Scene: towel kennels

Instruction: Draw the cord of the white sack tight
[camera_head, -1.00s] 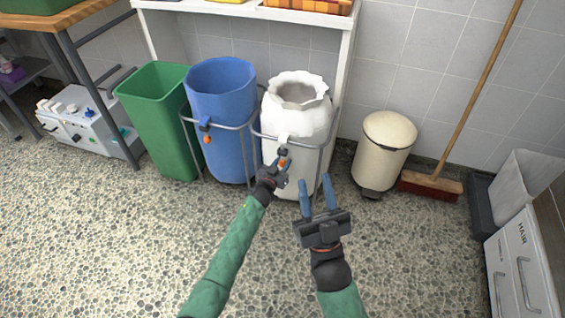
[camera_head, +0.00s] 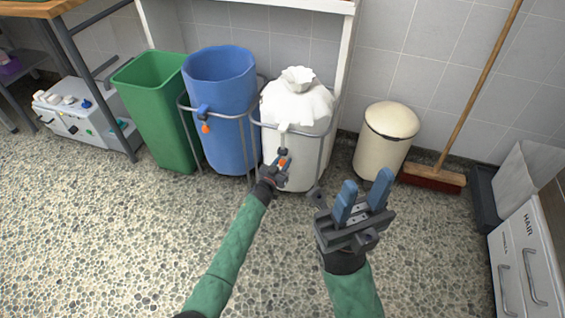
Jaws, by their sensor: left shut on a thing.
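The white sack (camera_head: 298,110) hangs in a grey metal frame (camera_head: 322,150) in the middle of the view. Its mouth is gathered into a small ruffled neck (camera_head: 298,76). A cord with a dark toggle (camera_head: 283,152) and an orange end piece (camera_head: 282,162) hangs at the sack's front. My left gripper (camera_head: 280,166) is shut at the orange piece, just below the toggle. My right gripper (camera_head: 363,196) is open and empty, its blue fingers pointing up, to the right of and nearer than the sack.
A blue sack (camera_head: 222,110) in a similar frame and a green bin (camera_head: 155,110) stand left of the white sack. A cream pedal bin (camera_head: 387,140) and a broom (camera_head: 436,178) stand right. The speckled floor in front is clear.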

